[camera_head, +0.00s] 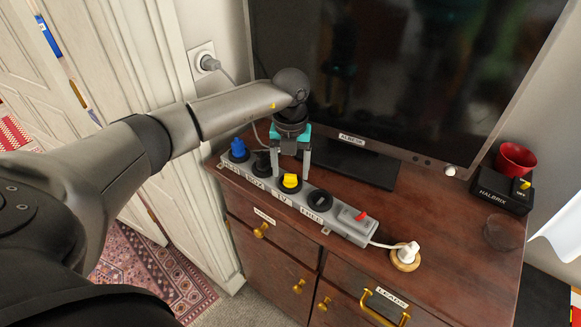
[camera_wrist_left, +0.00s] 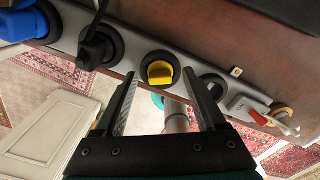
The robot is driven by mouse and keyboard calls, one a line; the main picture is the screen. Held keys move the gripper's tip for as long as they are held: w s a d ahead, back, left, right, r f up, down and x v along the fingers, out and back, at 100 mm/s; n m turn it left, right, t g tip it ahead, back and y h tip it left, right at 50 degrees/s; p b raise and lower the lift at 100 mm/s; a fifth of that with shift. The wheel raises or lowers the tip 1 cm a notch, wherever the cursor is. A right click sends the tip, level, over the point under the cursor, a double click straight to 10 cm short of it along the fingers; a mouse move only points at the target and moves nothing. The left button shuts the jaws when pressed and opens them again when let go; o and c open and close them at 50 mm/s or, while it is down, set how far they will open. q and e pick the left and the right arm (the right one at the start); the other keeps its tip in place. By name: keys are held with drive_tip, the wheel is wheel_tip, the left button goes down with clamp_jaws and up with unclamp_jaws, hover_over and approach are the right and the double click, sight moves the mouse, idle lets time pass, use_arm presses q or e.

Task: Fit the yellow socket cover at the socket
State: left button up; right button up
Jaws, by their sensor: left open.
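The yellow socket cover (camera_head: 291,183) sits at a round socket in the middle of the grey power strip (camera_head: 349,231). It also shows in the left wrist view (camera_wrist_left: 160,70), with a raised grip on top. My left gripper (camera_head: 290,174) is open and points down over the strip. Its fingers stand on either side of the yellow cover, apart from it in the wrist view. I cannot tell how deep the cover sits. To its right is an uncovered dark socket (camera_head: 319,201), with a label that seems to read FREE. My right gripper is not in view.
A blue plug (camera_head: 238,150) and a black plug (camera_head: 262,163) stand left of the cover. A red switch (camera_head: 361,216) is at the strip's right end. The television (camera_head: 400,80) stands close behind.

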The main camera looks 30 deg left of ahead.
use_arm(q)
drive_tip(key=shift+f, duration=0.15)
drive_tip(key=shift+c, duration=0.2)
clamp_jaws()
idle(0.4)
